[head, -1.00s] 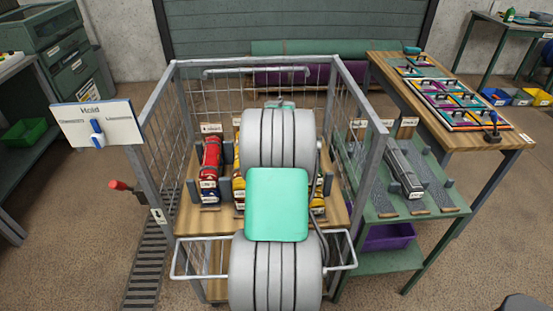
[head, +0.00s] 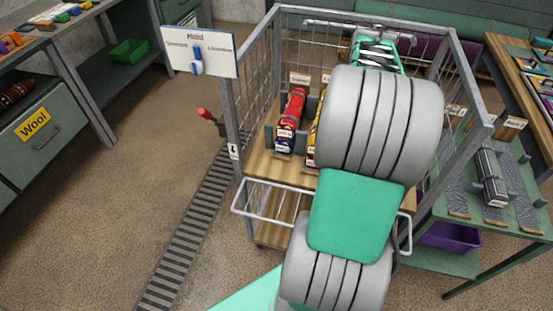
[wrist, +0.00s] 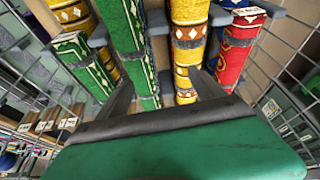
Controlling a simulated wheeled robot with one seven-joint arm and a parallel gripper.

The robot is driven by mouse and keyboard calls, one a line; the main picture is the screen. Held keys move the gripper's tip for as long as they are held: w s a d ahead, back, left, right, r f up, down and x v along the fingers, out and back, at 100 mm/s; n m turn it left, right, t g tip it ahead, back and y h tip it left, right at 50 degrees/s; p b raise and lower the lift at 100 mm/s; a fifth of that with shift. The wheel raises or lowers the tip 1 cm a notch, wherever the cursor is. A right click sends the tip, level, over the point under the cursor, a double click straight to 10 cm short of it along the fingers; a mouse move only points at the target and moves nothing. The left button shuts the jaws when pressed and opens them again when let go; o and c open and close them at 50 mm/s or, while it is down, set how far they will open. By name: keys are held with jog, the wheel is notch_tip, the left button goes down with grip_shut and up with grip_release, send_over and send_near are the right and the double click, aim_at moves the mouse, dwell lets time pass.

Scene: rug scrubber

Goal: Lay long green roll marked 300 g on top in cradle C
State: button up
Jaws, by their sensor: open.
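A long patterned green roll (wrist: 124,28) lies in the wrist view, with a shorter green roll (wrist: 84,62) to its left. I cannot read a 300 g mark on either. My gripper (wrist: 165,82) is open above the rolls, its dark fingers apart. The far end of the long green roll and a yellow roll (wrist: 188,52) show between or near the fingers; I see no grip on either. In the head view my arm hides the green rolls. Grey cradles stand on the green table (head: 522,215) at right; I cannot tell which is C.
A wire cage trolley (head: 240,112) encloses the rolls, including a red roll (head: 291,112). A dark grey roll (head: 491,175) occupies one cradle. A purple bin (head: 450,236) sits below that table. The floor at left, with a drain grate (head: 190,240), is clear.

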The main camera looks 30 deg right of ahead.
jog(key=w+a+n+y, duration=0.1)
jog(key=a+n, duration=0.1)
jog(key=a, duration=0.8)
jog(key=w+a+n, duration=0.2)
jog(key=a, duration=0.7)
jog(key=s+a+f+n, duration=0.1)
jog(key=s+a, duration=0.2)
jog(key=a, duration=0.4)
jog(key=s+a+f+n+y, duration=0.1)
jog(key=s+a+n, duration=0.1)
jog(key=s+a, duration=0.2)
jog(key=s+a+f+n+y, duration=0.1)
jog(key=s+a+n, duration=0.1)
jog(key=a, duration=0.7)
jog(key=shift+s+a+f, duration=0.35)
jog(key=shift+s, duration=0.4)
jog(key=shift+c, duration=0.4)
